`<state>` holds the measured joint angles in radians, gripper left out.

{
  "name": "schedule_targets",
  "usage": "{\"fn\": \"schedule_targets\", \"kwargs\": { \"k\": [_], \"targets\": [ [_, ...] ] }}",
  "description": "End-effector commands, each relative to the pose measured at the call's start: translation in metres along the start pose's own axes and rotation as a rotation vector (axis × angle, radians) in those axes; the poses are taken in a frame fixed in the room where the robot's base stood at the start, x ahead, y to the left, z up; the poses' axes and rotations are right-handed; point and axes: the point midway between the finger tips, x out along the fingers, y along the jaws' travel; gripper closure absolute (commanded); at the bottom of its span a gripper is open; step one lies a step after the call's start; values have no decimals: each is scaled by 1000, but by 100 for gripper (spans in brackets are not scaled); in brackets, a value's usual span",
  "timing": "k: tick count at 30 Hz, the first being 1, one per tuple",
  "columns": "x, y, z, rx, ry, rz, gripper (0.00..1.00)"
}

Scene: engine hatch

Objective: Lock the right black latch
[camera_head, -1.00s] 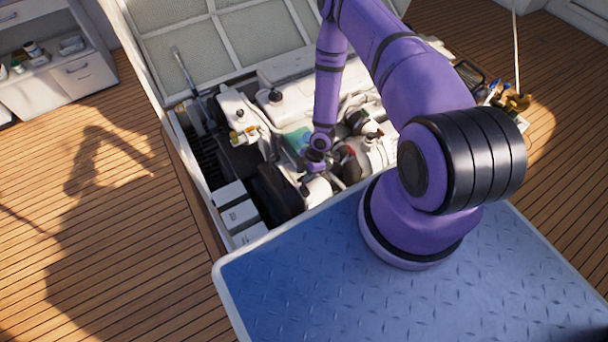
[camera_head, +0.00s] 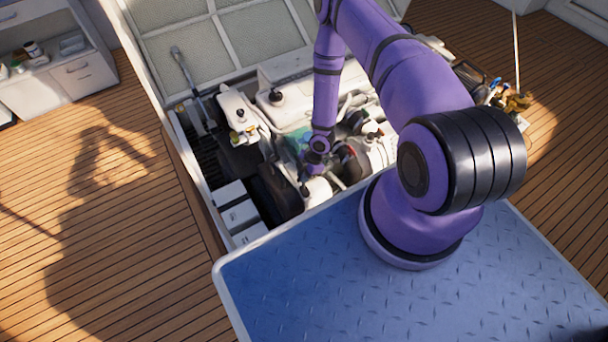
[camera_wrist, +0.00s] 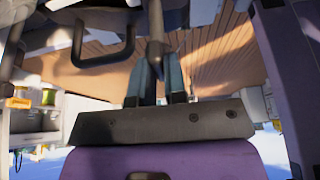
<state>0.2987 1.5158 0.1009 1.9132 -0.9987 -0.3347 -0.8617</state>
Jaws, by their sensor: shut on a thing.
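My gripper (camera_wrist: 156,72) shows in the wrist view as two blue-grey fingers closed around a narrow dark piece (camera_wrist: 156,28) that comes down from the top of the picture. The piece looks like the black latch's lever, but most of it is out of view. A black loop-shaped handle (camera_wrist: 101,60) is just left of the fingers. In the head view my gripper (camera_head: 306,184) is small, low in the engine bay near its front edge, beside a white rounded part (camera_head: 317,192). The latch cannot be made out there.
The engine bay (camera_head: 208,196) is crowded with white and dark engine parts around my gripper. The raised hatch lid (camera_head: 180,50) stands behind it. A dark rounded part (camera_head: 280,190) is close on the left. Wooden deck (camera_head: 90,230) lies clear at left.

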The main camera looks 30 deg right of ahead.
Motion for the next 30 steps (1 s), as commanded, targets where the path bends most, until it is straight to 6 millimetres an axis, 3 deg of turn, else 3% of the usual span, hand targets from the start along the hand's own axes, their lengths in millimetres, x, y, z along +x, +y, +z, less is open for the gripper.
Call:
{"fn": "schedule_targets", "kwargs": {
  "k": [8, 30],
  "targets": [
    [0, -1, 0, 157, -2, 66, 100],
    [1, -3, 0, 802, -2, 334, 100]
  ]
}}
